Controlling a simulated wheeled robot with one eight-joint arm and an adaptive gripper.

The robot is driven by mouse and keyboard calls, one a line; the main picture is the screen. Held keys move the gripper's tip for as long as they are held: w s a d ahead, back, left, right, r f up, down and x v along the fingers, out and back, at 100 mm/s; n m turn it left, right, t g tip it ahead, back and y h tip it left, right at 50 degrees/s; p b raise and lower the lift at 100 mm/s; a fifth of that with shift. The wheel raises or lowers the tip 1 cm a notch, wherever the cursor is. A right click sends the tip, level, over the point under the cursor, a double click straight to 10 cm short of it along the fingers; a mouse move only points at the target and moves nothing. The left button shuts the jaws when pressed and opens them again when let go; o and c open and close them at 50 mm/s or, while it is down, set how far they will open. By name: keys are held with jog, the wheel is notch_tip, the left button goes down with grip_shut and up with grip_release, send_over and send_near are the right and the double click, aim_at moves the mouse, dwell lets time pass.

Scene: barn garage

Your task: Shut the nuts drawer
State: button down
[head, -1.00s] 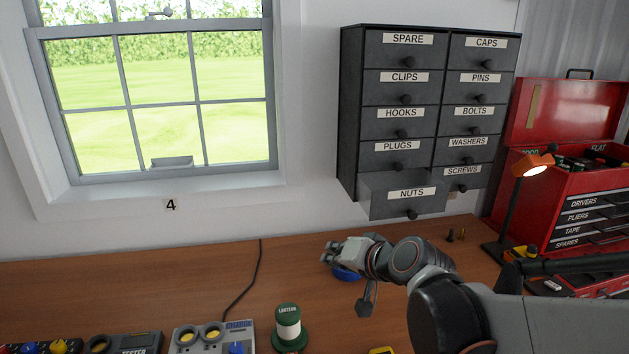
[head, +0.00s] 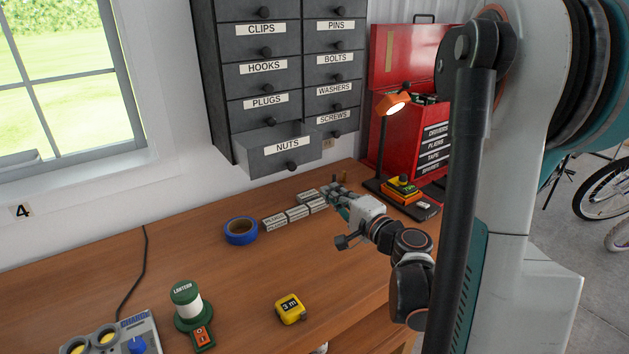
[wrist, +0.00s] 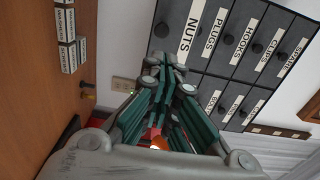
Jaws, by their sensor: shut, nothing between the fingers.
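The nuts drawer (head: 290,147) is the lowest drawer in the left column of the dark wall cabinet. It sticks out of the cabinet, with its inside partly showing from above and a round knob on its front. Its NUTS label (wrist: 190,32) also shows at the top of the wrist view. My gripper (head: 334,190) is shut and empty, low over the bench, below and to the right of the drawer front and apart from it. Its closed fingers (wrist: 165,66) show in the middle of the wrist view.
The other visible cabinet (head: 262,69) drawers look flush. Small labelled boxes (head: 297,212) lie by my gripper, with blue tape (head: 240,231) to their left. A lamp (head: 392,104) and red toolbox (head: 400,60) stand right.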

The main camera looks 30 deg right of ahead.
aim_at(297, 166)
jog(key=shift+w+a+b, duration=0.15)
jog(key=shift+w+b, duration=0.35)
jog(key=shift+w, duration=2.9)
jog(key=shift+w+a+b, duration=0.15)
jog(key=shift+w+b, duration=0.35)
jog(key=shift+w, duration=2.85)
jog(key=w, duration=1.2)
jog(key=shift+a+b, duration=0.2)
jog(key=shift+b, duration=0.15)
jog(key=shift+r, duration=0.1)
